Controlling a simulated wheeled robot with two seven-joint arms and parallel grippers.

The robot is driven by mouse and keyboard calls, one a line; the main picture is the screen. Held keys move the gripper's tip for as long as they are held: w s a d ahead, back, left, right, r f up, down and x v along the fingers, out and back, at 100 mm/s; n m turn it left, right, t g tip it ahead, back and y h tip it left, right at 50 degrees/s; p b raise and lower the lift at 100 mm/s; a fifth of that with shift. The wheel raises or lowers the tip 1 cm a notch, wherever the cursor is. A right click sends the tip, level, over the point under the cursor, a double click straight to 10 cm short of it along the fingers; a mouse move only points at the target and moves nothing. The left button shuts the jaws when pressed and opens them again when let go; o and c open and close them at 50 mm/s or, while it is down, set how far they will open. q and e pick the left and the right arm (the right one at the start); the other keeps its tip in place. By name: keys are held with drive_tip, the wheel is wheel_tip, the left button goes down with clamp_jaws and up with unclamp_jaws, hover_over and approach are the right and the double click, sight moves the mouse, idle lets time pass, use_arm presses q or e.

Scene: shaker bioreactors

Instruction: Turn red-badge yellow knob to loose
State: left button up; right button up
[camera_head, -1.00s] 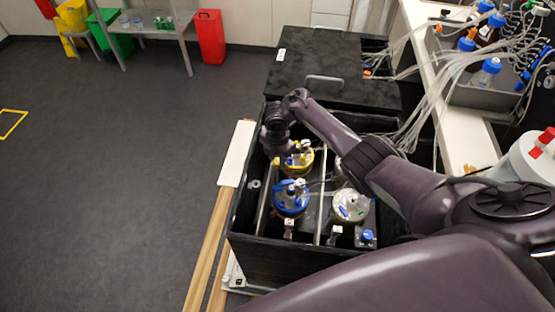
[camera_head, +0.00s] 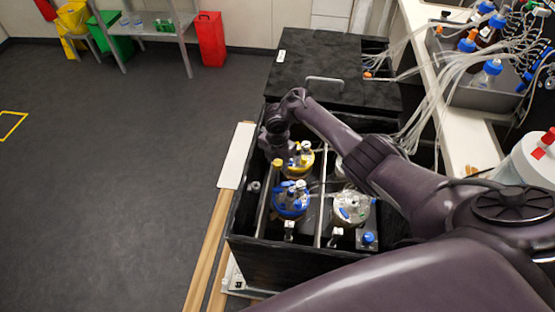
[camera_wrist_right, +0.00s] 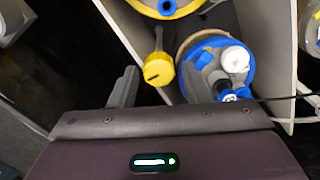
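A yellow knob (camera_head: 278,162) stands beside a yellow-topped vessel (camera_head: 306,160) in the black box. It shows upright in the right wrist view (camera_wrist_right: 158,70), just ahead of my gripper. No red badge can be made out. My right gripper (camera_head: 277,152) hangs over the box's left side, close to the knob. In the wrist view a grey finger (camera_wrist_right: 123,88) stands left of the knob. The other looks to be to its right, partly lost against a blue-rimmed vessel (camera_wrist_right: 250,70). The gripper appears open, with the knob apart from it. My left gripper is out of view.
A blue-topped vessel (camera_head: 291,203) and a clear-topped vessel (camera_head: 350,208) stand nearer in the box (camera_head: 265,250). Light divider rails run between them. Tubes run along the right to a bench (camera_head: 470,140) with bottles. The floor at left is clear.

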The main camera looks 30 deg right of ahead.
drive_tip(key=shift+o, duration=0.3)
drive_tip(key=shift+r, duration=0.2)
drive_tip(key=shift+w+r, duration=0.1)
drive_tip(key=shift+r, duration=0.25)
wheel_tip(320, 180, up, 7)
drive_tip(key=shift+f+p, duration=0.1)
drive_tip(key=shift+p, duration=0.5)
